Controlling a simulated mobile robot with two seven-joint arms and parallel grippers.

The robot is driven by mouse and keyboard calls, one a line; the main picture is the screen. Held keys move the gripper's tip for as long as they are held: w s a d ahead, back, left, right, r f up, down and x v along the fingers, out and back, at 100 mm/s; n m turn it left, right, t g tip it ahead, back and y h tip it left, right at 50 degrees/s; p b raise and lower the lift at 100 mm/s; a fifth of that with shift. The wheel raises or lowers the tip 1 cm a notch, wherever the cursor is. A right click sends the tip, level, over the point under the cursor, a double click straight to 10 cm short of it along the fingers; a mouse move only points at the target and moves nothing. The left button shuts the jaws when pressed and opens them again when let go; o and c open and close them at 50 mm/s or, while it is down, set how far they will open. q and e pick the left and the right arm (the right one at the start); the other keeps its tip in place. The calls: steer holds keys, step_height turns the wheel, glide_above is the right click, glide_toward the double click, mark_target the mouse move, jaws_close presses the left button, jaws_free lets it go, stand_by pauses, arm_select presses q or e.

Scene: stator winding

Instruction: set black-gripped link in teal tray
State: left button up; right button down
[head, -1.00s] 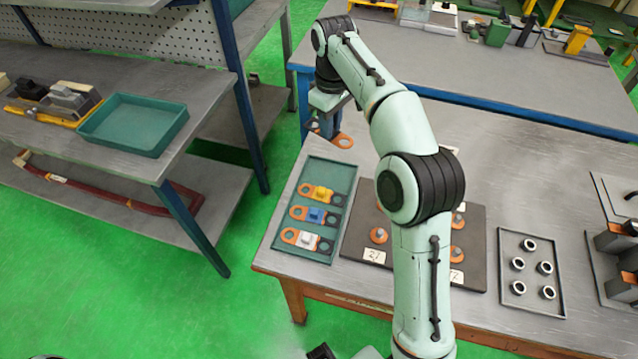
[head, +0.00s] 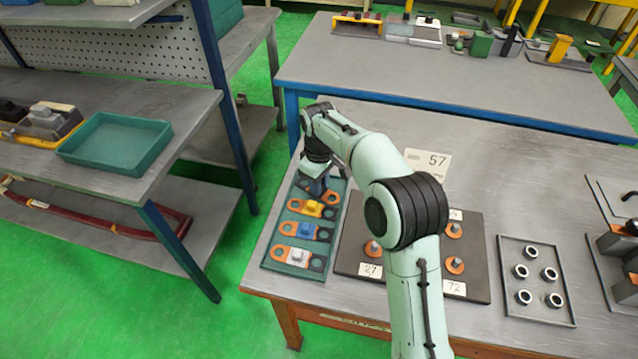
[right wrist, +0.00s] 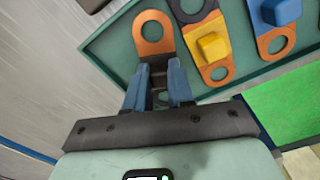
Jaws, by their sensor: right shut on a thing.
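My right gripper (head: 318,187) is at the far end of the teal tray (head: 275,232) on the table. In the right wrist view its blue fingers (right wrist: 158,78) are closed on the black-gripped link, whose copper ring end (right wrist: 152,36) sticks out ahead over the tray. The link's grip is mostly hidden between the fingers. I cannot tell whether the link touches the tray floor. Beside it in the tray lie a link with a yellow grip (head: 313,208), one with a blue grip (head: 306,230) and one with a white grip (head: 299,256). My left gripper is not in view.
A dark board (head: 350,247) with copper pieces and number cards lies right of the tray. Further right is a grey tray (head: 538,312) of several rings. An empty teal tray (head: 115,145) stands on the left bench.

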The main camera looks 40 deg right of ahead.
steer(key=shift+f, duration=0.15)
steer(key=c, duration=1)
jaws_free()
step_height(320, 180, up, 12)
steer(key=p, duration=0.2)
steer(key=shift+r+p, duration=0.25)
steer(key=shift+p, duration=0.15)
